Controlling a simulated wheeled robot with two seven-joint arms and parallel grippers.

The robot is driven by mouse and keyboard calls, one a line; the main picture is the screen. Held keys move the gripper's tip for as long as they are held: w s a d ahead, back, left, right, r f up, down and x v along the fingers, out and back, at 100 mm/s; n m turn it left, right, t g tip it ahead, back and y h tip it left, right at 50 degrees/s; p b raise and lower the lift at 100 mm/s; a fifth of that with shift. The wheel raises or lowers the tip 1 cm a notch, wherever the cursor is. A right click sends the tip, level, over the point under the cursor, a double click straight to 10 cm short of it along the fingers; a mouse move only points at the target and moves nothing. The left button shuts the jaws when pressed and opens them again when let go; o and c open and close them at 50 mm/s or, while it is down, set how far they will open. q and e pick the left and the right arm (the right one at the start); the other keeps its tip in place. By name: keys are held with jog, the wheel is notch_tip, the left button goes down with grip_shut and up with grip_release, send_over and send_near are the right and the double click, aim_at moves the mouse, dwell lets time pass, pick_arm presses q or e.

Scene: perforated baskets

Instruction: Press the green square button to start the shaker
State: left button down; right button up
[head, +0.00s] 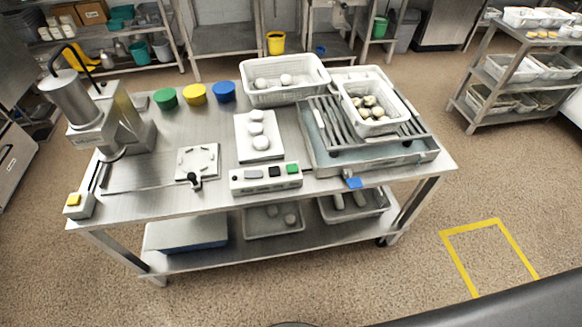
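The green square button (292,169) is on the right end of the top of a white control box (266,187). The box stands at the table's front edge. A dark button (274,171) and a grey button (253,174) sit to its left on the same box. The shaker, a slatted metal rack over a blue-grey tray (375,164), is at the right of the table. A white perforated basket (358,121) with round pale items sits on the rack. Whether the shaker is running cannot be told. Neither of my grippers shows.
The steel table (222,202) also holds a dispenser-like machine (102,122), a second white basket (287,94), a white tray with round pieces (262,152) and a small box with a yellow button (77,206). Floor is open in front.

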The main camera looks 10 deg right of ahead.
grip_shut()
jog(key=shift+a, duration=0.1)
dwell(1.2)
